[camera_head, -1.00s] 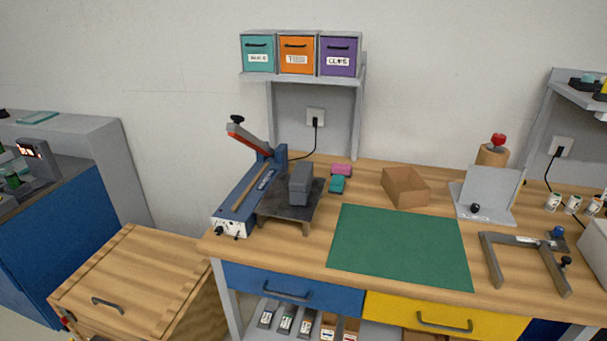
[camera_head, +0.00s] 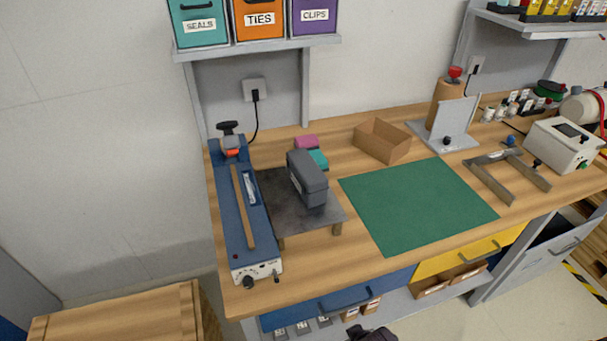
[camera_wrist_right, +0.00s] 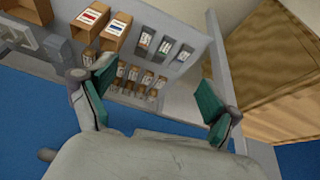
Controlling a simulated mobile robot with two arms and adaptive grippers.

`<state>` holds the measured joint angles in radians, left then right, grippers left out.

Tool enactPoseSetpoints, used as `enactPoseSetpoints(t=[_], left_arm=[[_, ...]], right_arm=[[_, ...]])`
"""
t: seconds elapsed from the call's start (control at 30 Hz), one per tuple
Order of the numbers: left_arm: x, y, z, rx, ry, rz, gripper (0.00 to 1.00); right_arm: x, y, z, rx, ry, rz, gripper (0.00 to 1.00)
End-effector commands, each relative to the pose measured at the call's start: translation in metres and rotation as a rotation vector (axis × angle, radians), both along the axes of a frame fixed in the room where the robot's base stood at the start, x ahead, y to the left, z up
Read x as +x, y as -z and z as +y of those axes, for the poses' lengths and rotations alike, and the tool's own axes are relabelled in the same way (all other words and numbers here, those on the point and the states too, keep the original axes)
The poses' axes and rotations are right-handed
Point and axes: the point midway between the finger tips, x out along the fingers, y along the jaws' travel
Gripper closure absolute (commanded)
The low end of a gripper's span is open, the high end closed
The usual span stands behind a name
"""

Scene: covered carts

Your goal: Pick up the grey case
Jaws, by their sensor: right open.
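The grey case (camera_head: 307,178) stands upright on a small dark metal stand (camera_head: 268,210) on the wooden workbench. It has a darker lid part and a small pale label on its side. My right gripper (camera_wrist_right: 155,103) shows in the right wrist view with its two green-padded fingers wide apart and nothing between them. It faces the lower shelf below the bench. In the head view a dark piece (camera_head: 370,334) at the bottom edge looks like part of my right gripper, below the bench front and apart from the case. My left gripper is not in view.
A blue sealer (camera_head: 232,205) stands close left of the stand. Pink (camera_head: 306,142) and teal (camera_head: 318,159) blocks lie behind the case. A cardboard box (camera_head: 383,141) and green mat (camera_head: 418,203) are to the right. A shelf with labelled bins (camera_head: 259,18) hangs above.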

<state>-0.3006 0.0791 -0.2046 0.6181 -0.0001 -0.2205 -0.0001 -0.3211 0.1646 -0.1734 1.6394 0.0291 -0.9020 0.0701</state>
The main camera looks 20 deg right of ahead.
Motion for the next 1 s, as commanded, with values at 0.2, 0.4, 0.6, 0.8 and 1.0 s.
enactPoseSetpoints(t=[0.2, 0.4, 0.6, 0.8, 1.0], left_arm=[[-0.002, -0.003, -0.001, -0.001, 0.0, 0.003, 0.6], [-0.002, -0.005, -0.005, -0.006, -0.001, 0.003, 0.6], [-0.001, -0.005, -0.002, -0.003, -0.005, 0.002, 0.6], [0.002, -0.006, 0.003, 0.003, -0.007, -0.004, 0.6], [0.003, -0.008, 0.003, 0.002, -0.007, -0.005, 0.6]], right_arm=[[0.032, -0.108, 0.007, 0.014, 0.0, -0.097, 0.1], [0.058, -0.198, 0.01, 0.028, -0.005, -0.222, 0.1], [0.137, -0.278, 0.007, 0.068, 0.0, -0.469, 0.1], [0.196, -0.351, 0.004, 0.117, -0.003, -0.676, 0.1], [0.223, -0.386, 0.003, 0.147, -0.003, -0.769, 0.1]])
